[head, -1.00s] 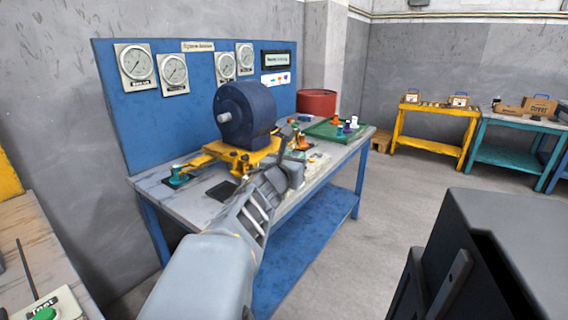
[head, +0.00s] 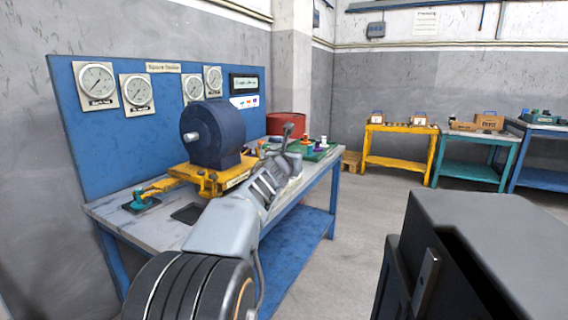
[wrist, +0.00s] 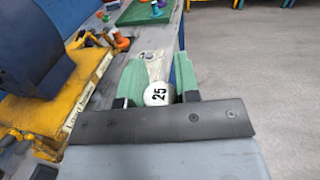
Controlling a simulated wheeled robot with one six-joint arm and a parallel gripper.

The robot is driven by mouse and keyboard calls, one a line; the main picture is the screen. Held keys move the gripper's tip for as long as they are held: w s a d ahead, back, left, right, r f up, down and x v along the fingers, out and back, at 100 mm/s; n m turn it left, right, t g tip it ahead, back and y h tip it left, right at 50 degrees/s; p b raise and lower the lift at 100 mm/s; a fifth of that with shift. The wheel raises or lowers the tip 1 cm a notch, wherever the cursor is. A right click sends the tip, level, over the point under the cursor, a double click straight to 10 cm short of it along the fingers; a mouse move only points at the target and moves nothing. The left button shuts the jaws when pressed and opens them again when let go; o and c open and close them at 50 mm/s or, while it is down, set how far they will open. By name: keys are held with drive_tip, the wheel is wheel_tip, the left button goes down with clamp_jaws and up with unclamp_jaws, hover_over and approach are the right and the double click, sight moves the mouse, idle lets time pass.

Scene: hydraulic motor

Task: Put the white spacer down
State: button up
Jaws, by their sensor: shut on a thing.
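My gripper (wrist: 158,92) is shut on the white spacer (wrist: 158,94), which shows the number 25 on its round face in the wrist view. The spacer sits between the two green jaw pads, over the front edge of the workbench (wrist: 108,98). In the head view my arm reaches toward the bench (head: 165,232), and its own links hide the spacer and the jaws. A green tray (head: 318,153) with several coloured pieces stands at the far right of the bench; it also shows at the top of the wrist view (wrist: 130,14).
A dark blue motor (head: 212,135) sits on a yellow mount (head: 207,182) left of my gripper. Orange parts (wrist: 121,43) lie near the mount. A dark box (head: 480,240) is at the right. Open floor lies right of the bench.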

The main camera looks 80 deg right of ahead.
drive_tip(key=shift+d, duration=0.2)
drive_tip(key=shift+s+r, duration=0.15)
idle(0.5)
